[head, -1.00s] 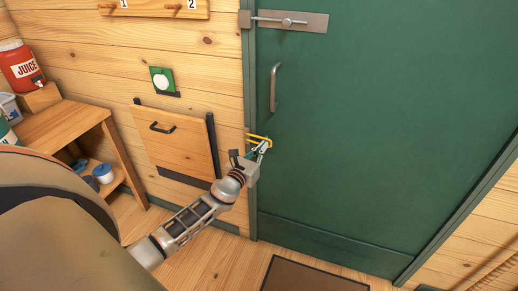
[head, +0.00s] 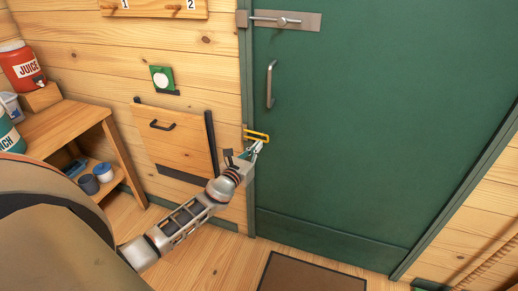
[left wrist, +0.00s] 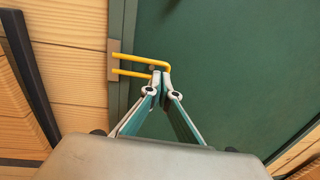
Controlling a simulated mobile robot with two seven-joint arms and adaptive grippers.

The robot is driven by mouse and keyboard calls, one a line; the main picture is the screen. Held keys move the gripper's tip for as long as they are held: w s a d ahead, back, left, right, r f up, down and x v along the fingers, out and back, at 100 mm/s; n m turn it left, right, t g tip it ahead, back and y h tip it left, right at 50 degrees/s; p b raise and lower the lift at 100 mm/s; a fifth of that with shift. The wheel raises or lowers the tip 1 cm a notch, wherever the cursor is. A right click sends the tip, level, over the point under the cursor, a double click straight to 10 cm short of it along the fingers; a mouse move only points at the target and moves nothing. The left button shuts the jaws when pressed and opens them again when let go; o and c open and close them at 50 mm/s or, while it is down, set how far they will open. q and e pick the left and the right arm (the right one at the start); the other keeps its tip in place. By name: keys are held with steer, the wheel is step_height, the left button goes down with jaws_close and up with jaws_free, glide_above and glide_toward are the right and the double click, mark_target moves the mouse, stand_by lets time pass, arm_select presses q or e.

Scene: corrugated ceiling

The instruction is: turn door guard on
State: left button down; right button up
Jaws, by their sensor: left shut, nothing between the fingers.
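The door guard is a yellow U-shaped bar (head: 257,136) on a small plate at the left door frame. In the left wrist view the bar (left wrist: 140,60) reaches right from its plate (left wrist: 113,60), over the frame edge and in front of the green door (head: 390,110). A small dark knob shows between its two rods. My left gripper (head: 259,146) is shut and empty just below the bar's closed right end. In the left wrist view its fingertips (left wrist: 162,80) meet at that end; I cannot tell whether they touch it. My right gripper is out of view.
A metal slide latch (head: 285,20) is at the door's top and a vertical handle (head: 270,84) below it. A wooden hatch panel (head: 172,135) and a green switch plate (head: 163,79) are on the wall. A shelf (head: 70,125) stands left; a mat (head: 310,275) lies by the door.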

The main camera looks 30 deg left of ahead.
arm_select(q)
steer(key=s+d, duration=0.2)
steer(key=s, duration=0.9)
steer(key=s+d+f+n+g+h+p, duration=0.2)
steer(key=s+d+f+n+g, duration=0.1)
steer(key=s+d+f+n, duration=0.5)
steer(key=s+d+f+n+g+h+p, duration=0.1)
steer(key=s+d+f+n+g, duration=0.3)
steer(key=s+d+f+n, duration=0.4)
steer(key=s+d+n+h, duration=0.1)
steer(key=s+d+n, duration=0.5)
steer(key=s+n, duration=0.4)
steer(key=shift+s+n+h+p, duration=0.15)
steer(key=shift+n+h+p, duration=0.25)
steer(key=shift+n, duration=1.8)
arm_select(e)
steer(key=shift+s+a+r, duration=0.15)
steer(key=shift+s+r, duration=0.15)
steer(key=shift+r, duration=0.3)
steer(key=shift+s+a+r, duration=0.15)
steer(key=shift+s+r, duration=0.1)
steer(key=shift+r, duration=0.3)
arm_select(q)
steer(key=shift+d+f, duration=0.1)
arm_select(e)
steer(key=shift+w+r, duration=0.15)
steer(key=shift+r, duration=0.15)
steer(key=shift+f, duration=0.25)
